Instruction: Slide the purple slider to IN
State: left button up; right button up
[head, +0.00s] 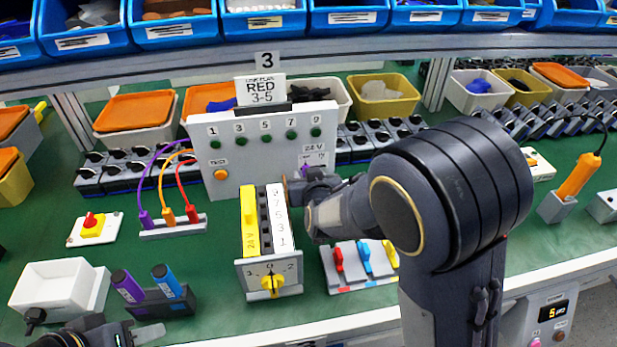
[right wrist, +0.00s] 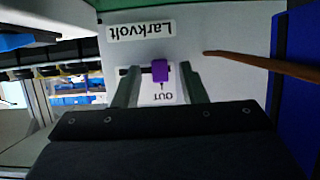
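The purple slider (right wrist: 160,70) sits on a pale panel face in the right wrist view, where an upside-down label reading OUT (right wrist: 163,97) lies just below it. My right gripper (right wrist: 160,78) is open, with one finger on each side of the slider and a gap on both sides. In the head view my right arm partly hides this gripper. My left gripper (head: 130,335) is at the bottom left edge, partly cut off and away from the panel.
A yellow and white switch box (head: 268,278) with a yellow knob stands in front of the panel. Purple, orange and red cables (head: 168,185) stand to its left. A brown strip (right wrist: 260,66) crosses the right wrist view at right.

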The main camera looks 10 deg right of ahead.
grip_shut()
pick_arm(q)
jog(key=shift+f+b, duration=0.65)
jog(key=shift+f, duration=0.05)
pick_arm(e)
jog(key=d, duration=0.4)
jog(key=shift+d, duration=0.25)
grip_release()
jog(key=shift+d, duration=0.1)
